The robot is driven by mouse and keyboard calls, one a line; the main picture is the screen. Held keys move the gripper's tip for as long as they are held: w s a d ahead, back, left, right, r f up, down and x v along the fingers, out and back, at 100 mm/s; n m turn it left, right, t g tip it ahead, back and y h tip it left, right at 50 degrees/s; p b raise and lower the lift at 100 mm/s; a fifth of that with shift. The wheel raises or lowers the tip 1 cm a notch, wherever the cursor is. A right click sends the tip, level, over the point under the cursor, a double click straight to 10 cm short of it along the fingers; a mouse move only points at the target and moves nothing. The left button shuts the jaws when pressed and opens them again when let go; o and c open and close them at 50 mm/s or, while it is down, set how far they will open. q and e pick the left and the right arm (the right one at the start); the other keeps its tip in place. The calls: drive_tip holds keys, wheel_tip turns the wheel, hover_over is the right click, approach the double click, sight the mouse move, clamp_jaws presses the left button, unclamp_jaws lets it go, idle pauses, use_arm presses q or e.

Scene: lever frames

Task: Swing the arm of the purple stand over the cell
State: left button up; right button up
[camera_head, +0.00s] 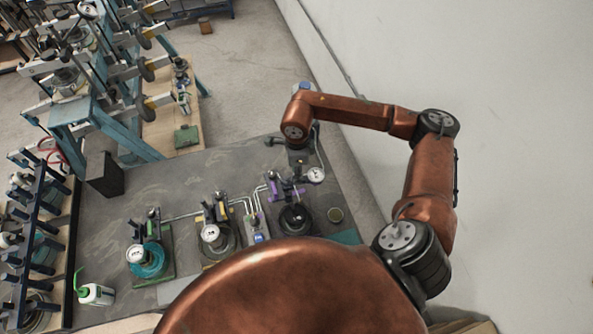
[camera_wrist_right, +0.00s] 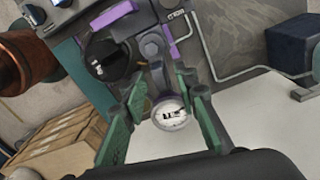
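The purple stand (camera_head: 281,193) is at the right end of the grey bench in the head view. It also shows at the top of the wrist view (camera_wrist_right: 170,38). Its arm carries a round white dial gauge (camera_head: 316,174), which is off to the side of the dark round cell (camera_head: 295,218). In the wrist view the gauge (camera_wrist_right: 169,115) shows between the green fingers of my right gripper (camera_wrist_right: 164,90), with slight gaps on both sides. Whether the fingers touch the arm is unclear. The cell (camera_wrist_right: 108,60) is left of the fingers there. My left gripper is out of view.
A yellow-marked stand (camera_head: 216,236) and a green stand (camera_head: 150,258) with dials are left along the bench (camera_head: 185,180). A black box (camera_head: 104,174), a white bottle (camera_head: 96,294) and a dark rack stand at far left.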

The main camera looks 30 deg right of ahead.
drive_tip(key=shift+f, duration=0.1)
clamp_jaws()
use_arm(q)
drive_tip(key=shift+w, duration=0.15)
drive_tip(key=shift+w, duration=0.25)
